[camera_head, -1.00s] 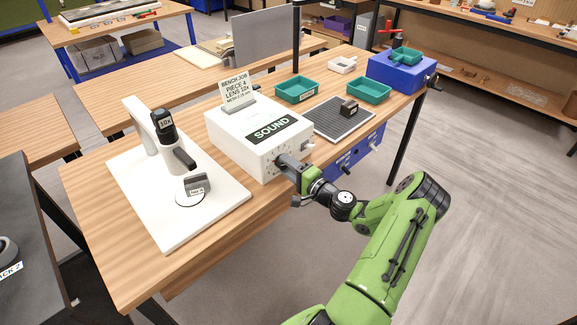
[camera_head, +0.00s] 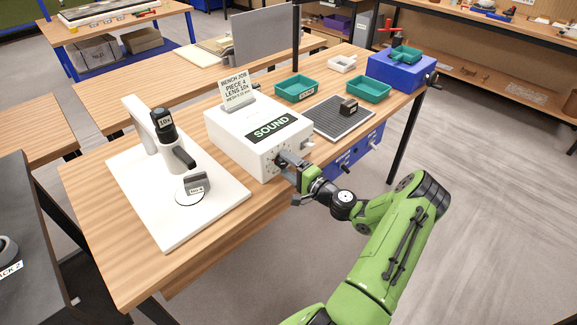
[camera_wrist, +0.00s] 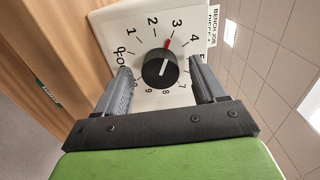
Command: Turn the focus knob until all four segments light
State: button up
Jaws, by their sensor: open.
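The black round focus knob (camera_wrist: 160,70) sits on a white dial face with printed numbers, on the side of the white box labelled SOUND (camera_head: 225,137). A white line on the knob points up and slightly right, toward a red mark (camera_wrist: 167,43) near the 3. The word beside the dial is partly hidden. My gripper (camera_wrist: 158,69) is open, one finger on each side of the knob with visible gaps. I see no lit segments.
A white microscope (camera_head: 172,150) labelled 10x stands left of the box, with a grey piece (camera_head: 197,183) on its stage. A bench job card (camera_head: 237,90) stands on the box. Green trays (camera_head: 297,89) and a dark mat (camera_head: 335,125) lie behind. Floor at right is clear.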

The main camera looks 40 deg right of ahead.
jog(key=s, duration=1.5)
jog(key=shift+s+d, duration=0.25)
jog(key=shift+s, duration=0.1)
dwell(0.8)
